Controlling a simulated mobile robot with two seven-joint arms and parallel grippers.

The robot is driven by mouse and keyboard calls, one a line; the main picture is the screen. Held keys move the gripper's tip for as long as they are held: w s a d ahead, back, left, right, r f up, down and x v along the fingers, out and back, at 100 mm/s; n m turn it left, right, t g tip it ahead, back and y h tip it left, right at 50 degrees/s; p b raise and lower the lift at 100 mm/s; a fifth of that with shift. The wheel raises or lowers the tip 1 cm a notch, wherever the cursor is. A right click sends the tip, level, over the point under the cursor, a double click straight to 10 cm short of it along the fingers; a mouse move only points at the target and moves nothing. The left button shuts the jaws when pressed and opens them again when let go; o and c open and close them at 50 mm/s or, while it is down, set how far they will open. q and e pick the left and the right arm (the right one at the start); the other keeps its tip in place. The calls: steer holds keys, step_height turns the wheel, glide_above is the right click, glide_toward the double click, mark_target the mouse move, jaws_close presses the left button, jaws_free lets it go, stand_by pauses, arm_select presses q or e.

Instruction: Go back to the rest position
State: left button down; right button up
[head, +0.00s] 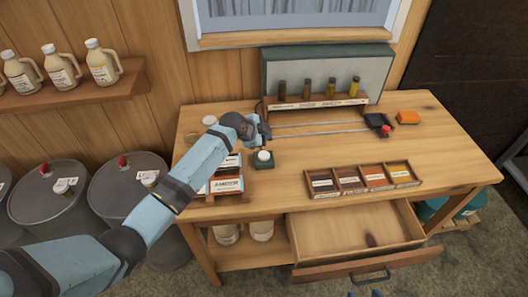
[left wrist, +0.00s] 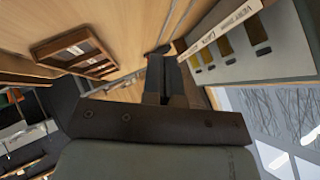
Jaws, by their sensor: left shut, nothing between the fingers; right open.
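My left gripper (head: 262,132) is over the left part of the wooden table (head: 440,130), near the left end of a pair of thin rails (head: 320,129). Its fingers are shut and empty; they also show in the left wrist view (left wrist: 165,78). A small white-capped jar (head: 264,155) on a dark base stands just below it in the head view. Only the tips of my right gripper (head: 364,294) show at the bottom edge, apart and empty, in front of the open drawer (head: 330,238).
A sample rack (head: 318,104) with several small bottles stands at the back. A compartment tray (head: 363,190) sits at the front, a labelled wooden box (head: 228,185) at left. The table's right side is clear.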

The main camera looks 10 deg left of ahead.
arm_select(q)
steer(key=shift+s+f, duration=0.1)
steer(key=s+a+f+n+g+y, duration=0.1)
steer(key=s+a+f+n, duration=0.15)
steer(key=s, duration=0.95)
steer(key=s+a+f+n+g+y, duration=0.15)
steer(key=s+n, duration=0.25)
steer(key=s, duration=0.7)
steer(key=s+a+r+n+g+y, duration=0.1)
steer(key=s+a+r+n, duration=0.15)
steer(key=s, duration=0.55)
steer(key=s+a+r+n+y, duration=0.1)
steer(key=s+a+r+n, duration=0.15)
steer(key=s, duration=0.45)
steer(key=s+a+r+n+g+y, duration=0.1)
steer(key=s+a+r+n, duration=0.15)
steer(key=s, duration=0.55)
steer(key=w+d+f+t+h, duration=0.1)
steer(key=w+d+f+t, duration=0.1)
steer(key=f+t, duration=0.2)
steer(key=w+d+f+t+h, duration=0.2)
steer(key=w+d+f+t, duration=0.1)
steer(key=f, duration=0.8)
steer(key=shift+w+d+t, duration=0.2)
steer(key=shift+w+t, duration=0.05)
steer(key=shift+t, duration=0.1)
